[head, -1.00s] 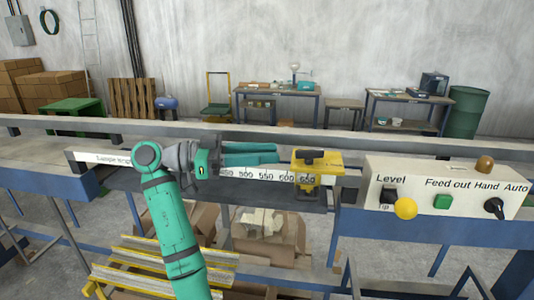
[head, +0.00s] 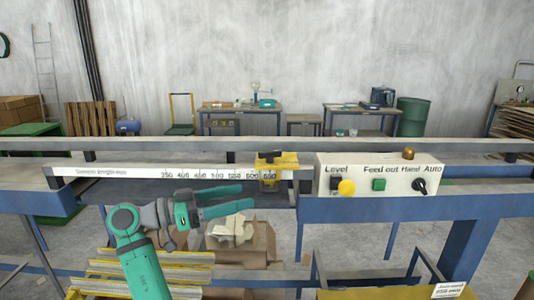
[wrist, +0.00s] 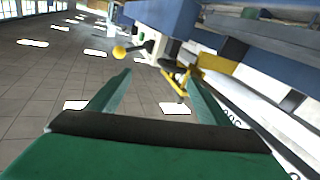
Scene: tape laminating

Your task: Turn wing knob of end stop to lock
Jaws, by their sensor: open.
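The yellow end stop (head: 285,161) sits on the white ruler rail (head: 140,171) near its right end. A dark part (head: 268,155) shows on its top; I cannot tell whether it is the wing knob. My gripper (head: 248,196) is open and empty, in front of the rail and lower left of the end stop in the head view, fingers pointing right. In the wrist view the end stop (wrist: 183,78) shows beyond the gap between my fingertips (wrist: 160,76), nearer the right finger. The gripper does not touch it. The wing knob's angle is too small to tell.
A control box (head: 365,174) with a yellow knob, a green button and a black switch stands just right of the end stop. A grey bar (head: 420,145) runs behind the rail. Cardboard boxes (head: 240,240) and yellow-edged racks (head: 140,270) lie below the bench.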

